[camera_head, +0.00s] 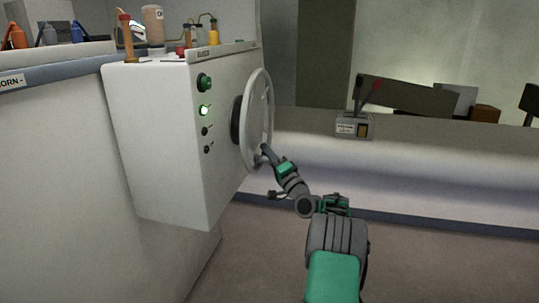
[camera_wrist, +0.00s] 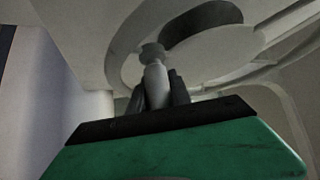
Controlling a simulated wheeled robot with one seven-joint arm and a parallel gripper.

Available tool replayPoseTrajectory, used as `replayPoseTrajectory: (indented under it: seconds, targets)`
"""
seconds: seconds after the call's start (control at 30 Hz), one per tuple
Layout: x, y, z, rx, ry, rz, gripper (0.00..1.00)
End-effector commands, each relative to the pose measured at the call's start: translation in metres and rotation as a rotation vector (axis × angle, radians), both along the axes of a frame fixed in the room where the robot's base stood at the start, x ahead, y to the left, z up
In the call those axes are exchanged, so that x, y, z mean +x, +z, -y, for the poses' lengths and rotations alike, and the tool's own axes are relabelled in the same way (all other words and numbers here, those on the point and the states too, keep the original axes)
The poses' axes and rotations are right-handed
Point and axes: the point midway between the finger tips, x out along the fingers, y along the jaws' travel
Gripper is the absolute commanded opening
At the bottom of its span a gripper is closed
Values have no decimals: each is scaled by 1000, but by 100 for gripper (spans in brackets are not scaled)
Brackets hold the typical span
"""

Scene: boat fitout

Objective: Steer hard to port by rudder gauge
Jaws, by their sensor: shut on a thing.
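The steering wheel (camera_head: 269,105) is a pale grey ring on the right side of the white console (camera_head: 150,140), seen nearly edge-on. My gripper (camera_head: 264,152) is at the wheel's lower rim. In the wrist view, my gripper (camera_wrist: 160,88) has its dark fingers closed on a pale knob (camera_wrist: 155,75) that stands out from the wheel (camera_wrist: 210,55). The dark hub shows behind the rim. I cannot make out a rudder gauge in either view.
A lever box (camera_head: 354,125) sits on the ledge to the right. The floor (camera_head: 260,260) beside my arm looks clear.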

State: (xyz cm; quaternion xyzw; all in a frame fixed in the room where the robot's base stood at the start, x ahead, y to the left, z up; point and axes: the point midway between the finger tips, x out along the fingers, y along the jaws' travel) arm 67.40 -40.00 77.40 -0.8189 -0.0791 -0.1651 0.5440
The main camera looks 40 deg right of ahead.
Motion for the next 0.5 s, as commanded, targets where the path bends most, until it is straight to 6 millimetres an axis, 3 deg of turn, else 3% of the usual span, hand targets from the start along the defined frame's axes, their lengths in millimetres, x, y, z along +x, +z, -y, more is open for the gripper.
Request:
replayPoseTrajectory:
  seconds: [0.03,0.27,0.3,0.5]
  targets:
    - [3,7,-7,-7,15,7,0]
    - [3,8,-7,-8,16,8,0]
    - [3,8,-7,-8,16,8,25]
    - [1,6,-4,-6,10,6,42]
